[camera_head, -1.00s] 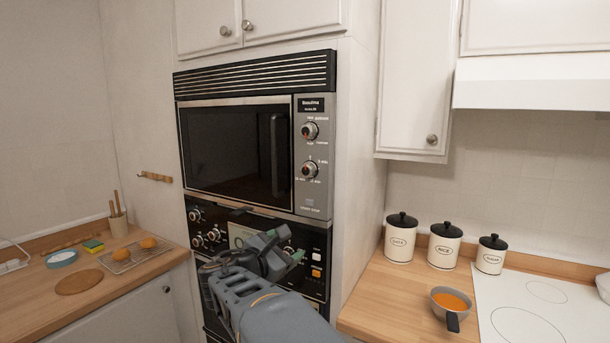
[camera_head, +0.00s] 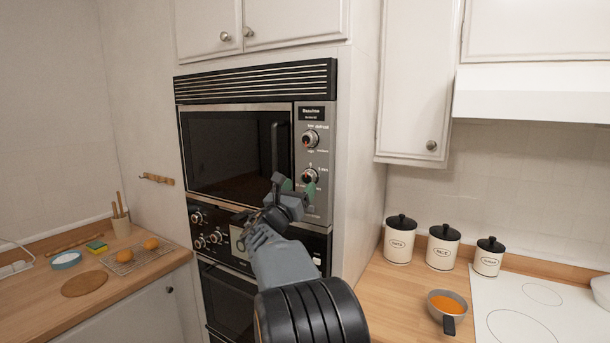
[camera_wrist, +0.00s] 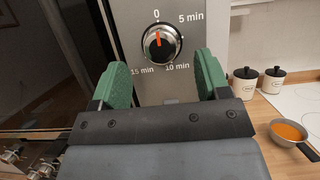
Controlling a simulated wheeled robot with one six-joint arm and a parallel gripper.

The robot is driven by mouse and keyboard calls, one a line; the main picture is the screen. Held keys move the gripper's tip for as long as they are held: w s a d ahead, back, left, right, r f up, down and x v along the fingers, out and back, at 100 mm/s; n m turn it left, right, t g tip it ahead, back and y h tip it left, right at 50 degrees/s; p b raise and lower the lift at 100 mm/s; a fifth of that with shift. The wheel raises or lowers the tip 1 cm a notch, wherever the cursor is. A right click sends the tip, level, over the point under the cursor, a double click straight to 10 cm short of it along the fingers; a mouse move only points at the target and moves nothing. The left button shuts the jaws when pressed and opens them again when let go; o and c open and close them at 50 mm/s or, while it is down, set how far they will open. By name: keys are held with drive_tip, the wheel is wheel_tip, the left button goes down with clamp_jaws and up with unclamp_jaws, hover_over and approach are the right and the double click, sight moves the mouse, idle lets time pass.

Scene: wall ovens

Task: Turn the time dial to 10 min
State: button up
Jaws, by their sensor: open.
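The time dial (camera_wrist: 161,44) is a round black and silver knob on the microwave's grey control panel. In the wrist view its red pointer mark is at the top, close to the 0 label. The 5 min label is at upper right, 10 min at lower right and 15 min at lower left. In the head view the time dial (camera_head: 310,176) is the lower of two knobs. My gripper (camera_head: 295,187) is open just below and in front of it. In the wrist view the green fingers of my gripper (camera_wrist: 161,82) stand apart, below the dial, and do not appear to touch it.
The upper knob (camera_head: 310,139) sits above the time dial. The microwave door handle (camera_head: 279,147) is left of the panel. The lower oven's knobs (camera_head: 207,237) are below. Canisters (camera_head: 443,246) and an orange-filled pan (camera_head: 447,304) stand on the right counter.

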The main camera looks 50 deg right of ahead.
sight(306, 179)
drive_tip(key=shift+p+x, duration=0.6)
drive_tip(key=shift+x, duration=1.45)
drive_tip(key=shift+c, duration=0.2)
drive_tip(key=c, duration=0.8)
drive_tip(key=shift+f+m+b, duration=0.15)
drive_tip(key=shift+m+b, duration=0.25)
drive_tip(key=shift+b, duration=0.05)
